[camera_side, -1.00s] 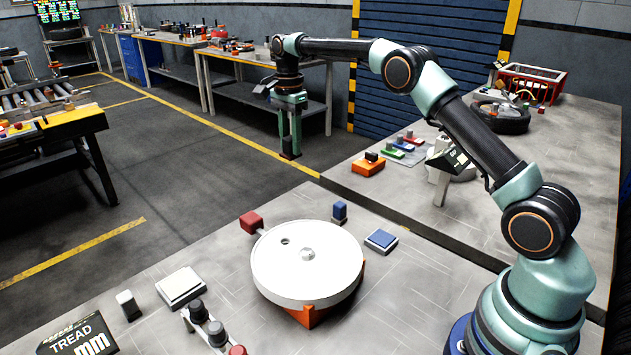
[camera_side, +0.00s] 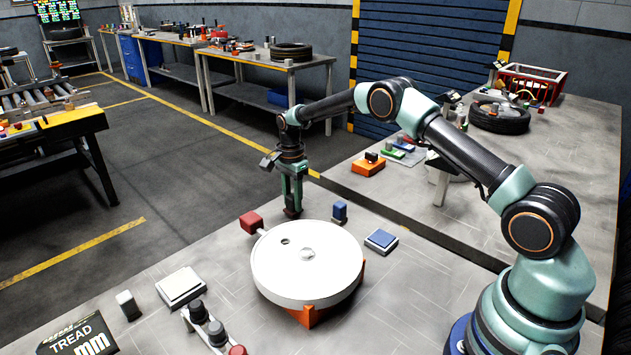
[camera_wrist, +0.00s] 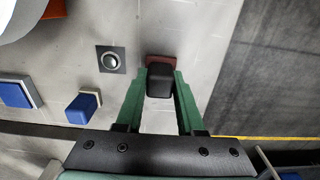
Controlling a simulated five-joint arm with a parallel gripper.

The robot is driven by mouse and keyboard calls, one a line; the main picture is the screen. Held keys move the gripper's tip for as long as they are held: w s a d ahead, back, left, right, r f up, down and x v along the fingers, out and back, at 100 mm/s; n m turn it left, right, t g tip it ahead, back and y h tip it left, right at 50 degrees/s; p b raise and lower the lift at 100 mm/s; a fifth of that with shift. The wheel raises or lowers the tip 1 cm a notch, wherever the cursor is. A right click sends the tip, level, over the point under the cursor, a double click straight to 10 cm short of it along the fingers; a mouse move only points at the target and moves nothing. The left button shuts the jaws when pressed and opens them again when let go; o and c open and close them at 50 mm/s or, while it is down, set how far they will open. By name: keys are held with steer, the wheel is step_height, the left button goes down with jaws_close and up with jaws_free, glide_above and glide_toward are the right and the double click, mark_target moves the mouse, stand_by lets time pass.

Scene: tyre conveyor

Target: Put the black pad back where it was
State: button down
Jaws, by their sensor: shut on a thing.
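My gripper (camera_side: 292,210) is shut on the black pad (camera_wrist: 160,82), a small black block with a dark red part (camera_wrist: 159,61) at its far end. The fingers (camera_wrist: 158,98) lie on both sides of the pad in the wrist view. I cannot tell whether its underside touches the table.
A dark square plate with a silver dome (camera_wrist: 111,60) lies beside the pad. A blue block (camera_side: 340,211), a blue-topped pad (camera_side: 381,240) and a red block (camera_side: 251,222) stand around the turntable. A white-topped pad (camera_side: 180,287) and black knobs (camera_side: 197,311) are in front.

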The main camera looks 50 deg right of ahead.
steer(key=shift+f, duration=0.2)
steer(key=shift+f, duration=0.2)
steer(key=c, duration=0.5)
jaws_free()
steer(key=shift+r, duration=0.1)
